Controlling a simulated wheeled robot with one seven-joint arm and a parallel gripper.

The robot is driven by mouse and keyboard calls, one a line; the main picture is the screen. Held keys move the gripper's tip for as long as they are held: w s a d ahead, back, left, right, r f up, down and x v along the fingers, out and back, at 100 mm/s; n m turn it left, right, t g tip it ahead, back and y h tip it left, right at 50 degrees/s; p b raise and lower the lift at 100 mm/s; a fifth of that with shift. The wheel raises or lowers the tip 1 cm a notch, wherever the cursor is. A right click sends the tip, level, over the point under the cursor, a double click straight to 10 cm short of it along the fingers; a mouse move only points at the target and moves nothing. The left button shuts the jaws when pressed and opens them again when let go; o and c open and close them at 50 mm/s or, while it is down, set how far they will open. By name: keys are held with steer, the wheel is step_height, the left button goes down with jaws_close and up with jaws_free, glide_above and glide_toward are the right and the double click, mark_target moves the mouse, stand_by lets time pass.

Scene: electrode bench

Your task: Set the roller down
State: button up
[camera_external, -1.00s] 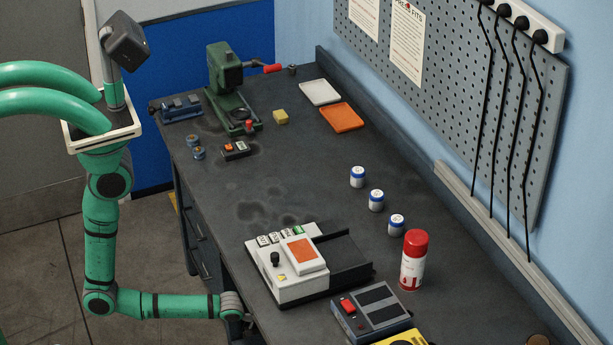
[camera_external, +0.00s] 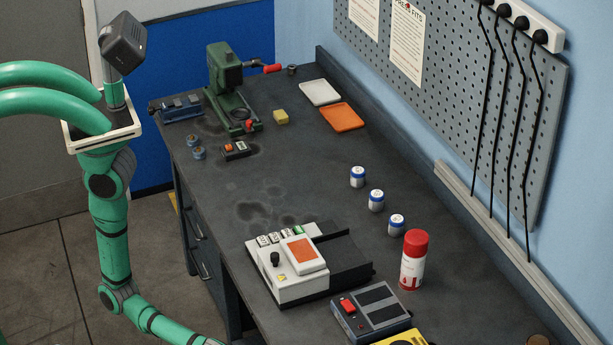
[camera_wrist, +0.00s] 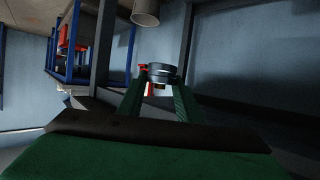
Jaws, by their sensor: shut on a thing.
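My gripper (camera_wrist: 159,92) shows in the wrist view as two green fingers reaching forward. It is shut on a short, dark round thing with a paler rim, which I take to be the roller (camera_wrist: 162,71). The roller sits at the fingertips, and its lower part is partly hidden by them. Small red and white parts show around it; I cannot tell whether they belong to it. In the external view my forearm slopes down past the bottom edge, left of the bench, so gripper and roller are out of that picture.
The dark bench (camera_external: 290,180) has clear room in its middle. A white machine with an orange panel (camera_external: 303,254), a red-capped can (camera_external: 413,262) and a grey box with a red switch (camera_external: 370,312) stand near its front. A green press (camera_external: 227,85) stands at the back.

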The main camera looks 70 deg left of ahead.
steer(key=s+d+r+m+g+h, duration=0.1)
steer(key=s+d+r+m+g, duration=0.1)
steer(key=s+d+r, duration=0.7)
steer(key=s+d+r+m+g+h, duration=0.2)
steer(key=s+d+r, duration=0.4)
steer(key=s, duration=0.4)
steer(key=w+a+r+n+t, duration=0.1)
steer(key=w+a+r, duration=0.1)
steer(key=w, duration=0.5)
steer(key=w+a+r+n+t+y, duration=0.1)
steer(key=w+a+r, duration=0.2)
steer(key=w, duration=0.4)
steer(key=w+a+r+n+t+y, duration=0.1)
steer(key=w+a+r, duration=0.1)
steer(key=w+a, duration=0.3)
steer(key=shift+w+r+t, duration=0.25)
steer(key=shift+w+t, duration=0.05)
steer(key=shift+w, duration=0.8)
steer(key=w+a+r+n+t+y, duration=0.15)
steer(key=w+a+r, duration=0.25)
steer(key=w+a, duration=0.7)
steer(key=w+a+r+n+t+y, duration=0.1)
steer(key=w+a+r+n+y, duration=0.25)
steer(key=w+a, duration=0.8)
steer(key=n+t+y, duration=0.2)
steer(key=n+y, duration=0.3)
glide_above(317, 215)
step_height(317, 215, down, 8)
steer(key=shift+f, duration=2.6)
